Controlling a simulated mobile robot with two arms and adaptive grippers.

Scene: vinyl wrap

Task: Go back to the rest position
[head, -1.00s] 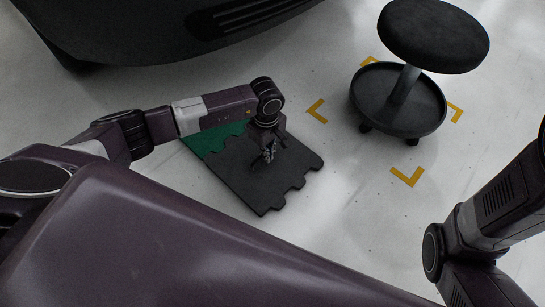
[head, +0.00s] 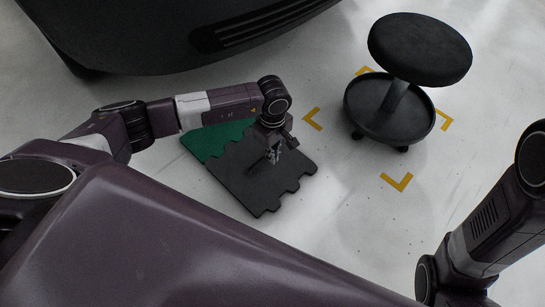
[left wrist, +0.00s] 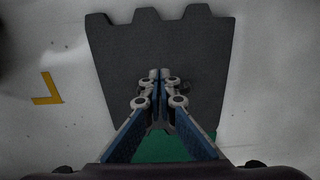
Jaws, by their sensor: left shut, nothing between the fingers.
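My left gripper (head: 274,156) hangs over the black foam mat tile (head: 262,190) in the head view, pointing down. In the left wrist view the left gripper (left wrist: 160,76) has its fingertips together with nothing between them. Below it lie the black tile (left wrist: 115,50) and a strip of green tile (left wrist: 162,148). My right arm comes in at the right edge of the head view, but its gripper is out of the picture.
A black round stool (head: 420,48) with a tray base stands at the upper right, inside yellow corner marks (head: 398,181). A dark car body (head: 150,35) fills the upper left. The green tile (head: 212,138) adjoins the black one. Pale floor between tiles and right arm is clear.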

